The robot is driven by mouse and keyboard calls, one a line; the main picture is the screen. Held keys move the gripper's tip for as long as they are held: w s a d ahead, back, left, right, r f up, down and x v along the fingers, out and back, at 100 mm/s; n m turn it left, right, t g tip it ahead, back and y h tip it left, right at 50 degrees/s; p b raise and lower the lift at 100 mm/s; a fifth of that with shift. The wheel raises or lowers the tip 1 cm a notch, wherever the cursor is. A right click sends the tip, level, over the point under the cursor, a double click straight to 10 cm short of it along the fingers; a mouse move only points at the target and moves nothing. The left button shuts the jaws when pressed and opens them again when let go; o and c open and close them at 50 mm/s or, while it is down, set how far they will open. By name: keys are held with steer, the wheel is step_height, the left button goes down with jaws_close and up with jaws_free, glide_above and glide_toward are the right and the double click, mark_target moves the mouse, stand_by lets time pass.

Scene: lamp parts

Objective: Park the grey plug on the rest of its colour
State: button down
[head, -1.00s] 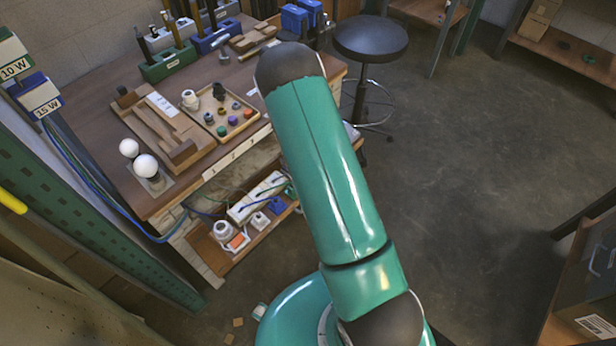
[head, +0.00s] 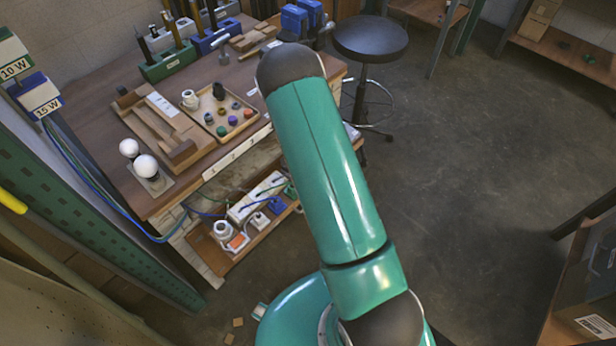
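A small pale grey-white block (head: 258,220) sits on the low shelf under the workbench. It looks like the grey plug, but it is too small to be sure. A blue block (head: 277,204), a green piece (head: 290,190) and an orange piece (head: 238,242) are on the same shelf. I cannot tell which are plugs and which are rests. A whitish power strip (head: 255,200) with cables lies behind them. My gripper is out of view; only my green arm shows, reaching up past the bench's right side.
The workbench (head: 90,120) holds a wooden tray (head: 246,133) of small coloured parts, a wooden fixture (head: 150,120) and two white bulbs (head: 146,166). A black stool (head: 370,38) stands behind the bench's right end. The floor (head: 470,180) at right is clear.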

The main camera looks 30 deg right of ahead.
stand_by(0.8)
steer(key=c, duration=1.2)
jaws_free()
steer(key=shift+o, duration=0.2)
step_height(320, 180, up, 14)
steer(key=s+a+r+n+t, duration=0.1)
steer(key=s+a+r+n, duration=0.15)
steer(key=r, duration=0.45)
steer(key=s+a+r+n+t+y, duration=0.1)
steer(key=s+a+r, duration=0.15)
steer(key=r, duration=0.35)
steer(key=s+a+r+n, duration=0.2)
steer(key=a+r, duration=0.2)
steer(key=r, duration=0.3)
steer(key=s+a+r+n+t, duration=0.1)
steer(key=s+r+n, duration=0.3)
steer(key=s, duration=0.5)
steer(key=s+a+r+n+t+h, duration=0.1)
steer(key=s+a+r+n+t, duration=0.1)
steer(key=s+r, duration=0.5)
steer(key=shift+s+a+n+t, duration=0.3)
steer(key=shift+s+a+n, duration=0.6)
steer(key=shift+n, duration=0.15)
